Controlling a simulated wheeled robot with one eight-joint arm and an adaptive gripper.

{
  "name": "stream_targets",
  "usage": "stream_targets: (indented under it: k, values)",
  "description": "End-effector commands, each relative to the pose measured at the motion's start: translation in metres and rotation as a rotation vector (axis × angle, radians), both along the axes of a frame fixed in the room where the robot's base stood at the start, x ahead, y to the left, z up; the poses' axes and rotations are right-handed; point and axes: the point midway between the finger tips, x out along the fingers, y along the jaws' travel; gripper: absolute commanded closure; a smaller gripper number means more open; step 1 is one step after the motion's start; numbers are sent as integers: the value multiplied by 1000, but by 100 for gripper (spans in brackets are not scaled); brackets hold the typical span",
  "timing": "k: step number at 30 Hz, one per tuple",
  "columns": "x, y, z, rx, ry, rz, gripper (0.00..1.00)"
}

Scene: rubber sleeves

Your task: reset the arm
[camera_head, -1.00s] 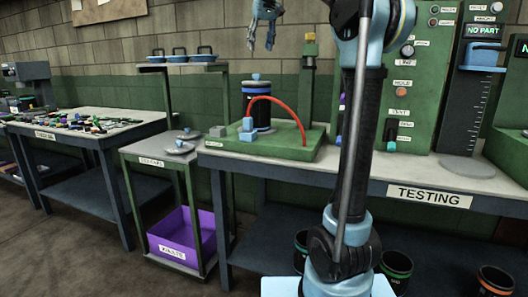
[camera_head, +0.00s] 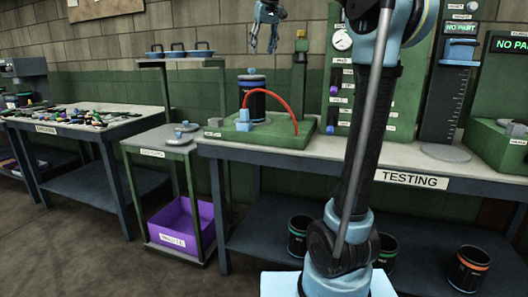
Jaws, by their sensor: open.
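My gripper (camera_head: 264,42) hangs in the air at the top of the view, above the green test stand (camera_head: 262,138) on the testing table (camera_head: 345,150). Its fingers point down and are open, with nothing between them. My arm rises from my light blue base at the bottom and crosses the front of the testing table. A dark sleeve (camera_head: 253,100) with a blue band stands upright on or behind the green stand, below the gripper.
A small cart (camera_head: 150,141) carries round lids, with a purple waste bin (camera_head: 181,222) below. A table of loose parts (camera_head: 130,117) stands at left. Several dark sleeves, one with an orange band (camera_head: 469,268), are low at right. A panel reads NO PART (camera_head: 461,28).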

Motion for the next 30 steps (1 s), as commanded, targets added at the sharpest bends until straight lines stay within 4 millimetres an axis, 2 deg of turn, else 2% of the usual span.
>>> stream_targets:
  k: [5,8,11,20,30]
  values:
    - [-18,-22,-27,-5,12,-29,49]
    - [-33,-39,-50,-9,22,-52,49]
    - [-54,-58,-81,-14,34,-81,49]
    - [-126,-114,-189,-27,73,-171,49]
    - [-222,-161,-331,-38,119,-270,49]
